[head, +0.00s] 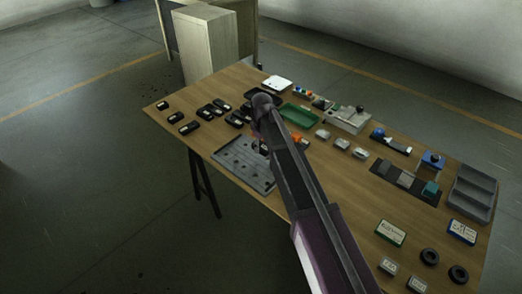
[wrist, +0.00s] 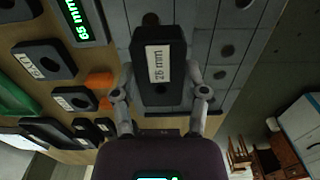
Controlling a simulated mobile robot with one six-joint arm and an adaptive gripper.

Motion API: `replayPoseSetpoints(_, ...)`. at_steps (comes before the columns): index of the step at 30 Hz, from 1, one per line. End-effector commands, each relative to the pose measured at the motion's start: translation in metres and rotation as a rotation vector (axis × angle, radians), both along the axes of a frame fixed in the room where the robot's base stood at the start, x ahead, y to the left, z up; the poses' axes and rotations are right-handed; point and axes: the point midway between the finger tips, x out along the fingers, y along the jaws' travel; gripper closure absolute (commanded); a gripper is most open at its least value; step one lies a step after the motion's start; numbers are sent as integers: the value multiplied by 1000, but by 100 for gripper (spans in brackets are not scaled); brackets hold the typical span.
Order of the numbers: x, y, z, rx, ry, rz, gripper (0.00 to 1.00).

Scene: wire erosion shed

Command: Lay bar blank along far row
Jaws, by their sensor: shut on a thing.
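My gripper (wrist: 160,93) is shut on a dark bar blank (wrist: 158,88) with a white label that seems to read "26 mm". One finger is on each side of it. The grey tray (wrist: 222,52) with rows of round dark recesses lies behind the blank in the wrist view. In the head view the grey tray (head: 243,166) lies at the table's near left edge, with my arm over its right side. The fingers and the held blank are mostly hidden by my arm there. I cannot tell whether the blank touches the tray.
Several black labelled blocks (head: 189,127) stand on the wooden table left of and behind the tray. A green tray (head: 299,115), small grey blocks (head: 341,143), a dark mat (head: 388,177) and a grey bin (head: 470,195) lie to the right. Orange pieces (wrist: 99,80) are near my gripper.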

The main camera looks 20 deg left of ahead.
Motion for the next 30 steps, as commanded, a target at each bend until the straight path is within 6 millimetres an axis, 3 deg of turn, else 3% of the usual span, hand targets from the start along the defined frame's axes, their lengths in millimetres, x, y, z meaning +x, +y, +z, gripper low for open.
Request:
replayPoseSetpoints(9,15,8,-2,0,0,0,100)
replayPoseSetpoints(21,12,6,-34,0,0,-1,100)
replayPoseSetpoints(30,12,6,-36,0,0,-1,100)
